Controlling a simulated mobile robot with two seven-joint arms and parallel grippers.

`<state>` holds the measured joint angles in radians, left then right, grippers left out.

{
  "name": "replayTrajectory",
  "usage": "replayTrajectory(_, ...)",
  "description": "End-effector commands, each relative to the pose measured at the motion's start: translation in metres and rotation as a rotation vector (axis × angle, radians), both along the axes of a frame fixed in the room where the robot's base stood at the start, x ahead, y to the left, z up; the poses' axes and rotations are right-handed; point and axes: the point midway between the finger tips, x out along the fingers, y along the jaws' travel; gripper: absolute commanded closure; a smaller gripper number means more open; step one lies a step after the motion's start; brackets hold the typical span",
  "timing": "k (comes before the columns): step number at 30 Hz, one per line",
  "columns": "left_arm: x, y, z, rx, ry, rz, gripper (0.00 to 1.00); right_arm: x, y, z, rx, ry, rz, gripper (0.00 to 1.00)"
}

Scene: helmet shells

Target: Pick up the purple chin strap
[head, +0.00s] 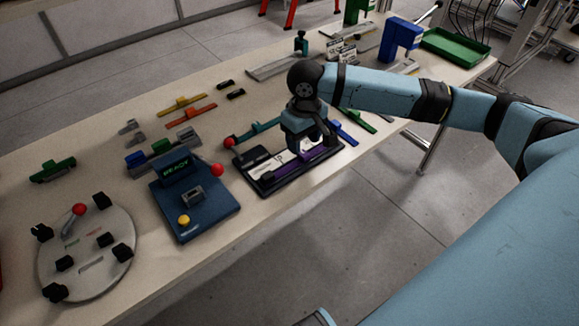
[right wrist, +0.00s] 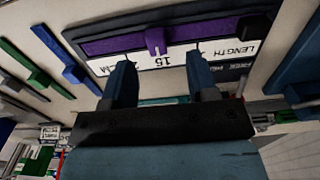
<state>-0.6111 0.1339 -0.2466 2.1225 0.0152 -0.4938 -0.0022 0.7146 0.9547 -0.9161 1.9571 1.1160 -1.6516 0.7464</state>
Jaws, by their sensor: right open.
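The purple chin strap (head: 287,173) lies lengthwise on a dark tray with a white label, near the table's front edge. In the right wrist view the purple strap (right wrist: 200,36) runs across the top, with a small upright purple tab in its middle. My right gripper (head: 307,148) points down over the tray and hides part of the strap. Its two fingers (right wrist: 162,78) are apart, with nothing between them. The purple tab stands just ahead of the gap between them. My left gripper is not in view.
A blue strap (head: 343,132) and a green strap (head: 357,120) lie right of the tray. A dark blue box with a lit display (head: 212,212) and a round plate with black knobs (head: 84,262) stand to the left.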

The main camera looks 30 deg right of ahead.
Motion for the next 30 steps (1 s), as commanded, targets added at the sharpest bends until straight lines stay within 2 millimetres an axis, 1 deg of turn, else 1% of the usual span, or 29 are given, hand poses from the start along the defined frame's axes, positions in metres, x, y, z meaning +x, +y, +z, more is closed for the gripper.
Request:
replayTrajectory(6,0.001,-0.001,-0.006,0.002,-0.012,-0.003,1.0,0.007,-0.004,-0.034,-0.002,0.002,-0.001,0.47)
replayTrajectory(9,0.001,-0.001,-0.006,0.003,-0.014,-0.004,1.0,0.006,-0.004,-0.045,-0.001,0.001,0.0,0.47)
replayTrajectory(16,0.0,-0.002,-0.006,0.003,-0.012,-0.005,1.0,0.006,-0.004,-0.047,-0.001,0.0,0.001,0.47)
replayTrajectory(17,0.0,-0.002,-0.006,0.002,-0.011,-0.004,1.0,0.006,-0.004,-0.047,-0.001,0.0,0.001,0.51)
replayTrajectory(18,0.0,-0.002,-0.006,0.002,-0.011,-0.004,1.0,0.006,-0.004,-0.047,-0.001,0.0,0.001,0.61)
replayTrajectory(23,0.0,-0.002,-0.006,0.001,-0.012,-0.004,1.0,0.006,-0.004,-0.046,-0.001,0.0,0.001,0.97)
replayTrajectory(24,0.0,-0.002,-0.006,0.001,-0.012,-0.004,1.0,0.006,-0.004,-0.046,-0.001,0.0,0.001,1.0)
replayTrajectory(30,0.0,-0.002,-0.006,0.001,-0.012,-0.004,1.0,0.006,-0.004,-0.046,-0.001,-0.001,0.001,1.0)
